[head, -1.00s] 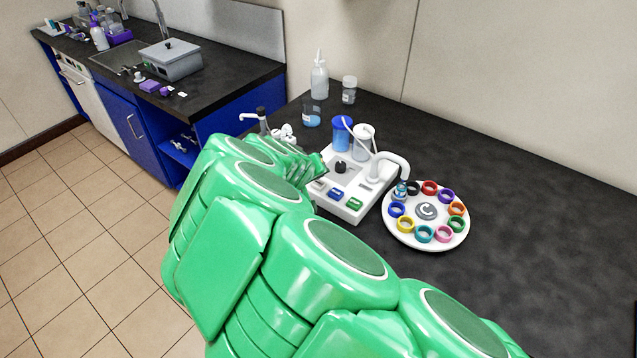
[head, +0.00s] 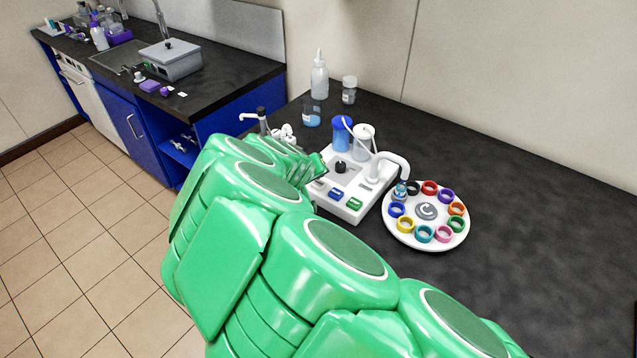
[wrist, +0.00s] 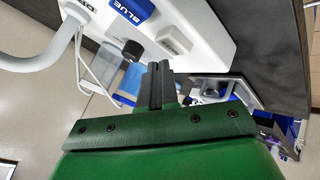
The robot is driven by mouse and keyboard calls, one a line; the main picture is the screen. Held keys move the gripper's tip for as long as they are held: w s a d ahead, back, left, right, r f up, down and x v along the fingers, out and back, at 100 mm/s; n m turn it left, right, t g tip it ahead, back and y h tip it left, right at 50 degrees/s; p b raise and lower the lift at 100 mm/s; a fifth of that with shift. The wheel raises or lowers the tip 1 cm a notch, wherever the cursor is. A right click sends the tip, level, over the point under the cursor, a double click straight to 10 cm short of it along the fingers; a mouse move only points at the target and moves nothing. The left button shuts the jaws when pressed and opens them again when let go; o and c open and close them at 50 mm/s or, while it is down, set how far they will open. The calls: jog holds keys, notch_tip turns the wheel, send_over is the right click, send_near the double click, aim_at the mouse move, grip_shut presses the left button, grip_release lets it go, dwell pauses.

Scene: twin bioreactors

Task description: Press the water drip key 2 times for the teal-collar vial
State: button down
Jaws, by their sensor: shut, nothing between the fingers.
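The white dispenser (head: 352,180) stands on the dark bench with a blue key (head: 336,194) and a green key (head: 354,203) along its front. A pale key (wrist: 174,40) beside the key marked BLUE (wrist: 132,8) shows in the wrist view; its label is unreadable. My gripper (wrist: 160,68) is shut and empty, its tips apart in the picture from the pale key. In the head view my arm partly hides it.
A blue container (head: 342,135) and a clear one (head: 363,143) stand on the dispenser's back, near a black knob (head: 341,167). A white bottle (head: 319,78) and jars (head: 349,90) stand behind. The bench is clear to the right.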

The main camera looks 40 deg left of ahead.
aim_at(316, 185)
jog(key=shift+f, duration=0.15)
jog(key=shift+f, duration=0.25)
jog(key=shift+f, duration=0.4)
dwell(0.9)
jog(key=shift+r, duration=0.85)
jog(key=shift+r, duration=2.5)
dwell(0.9)
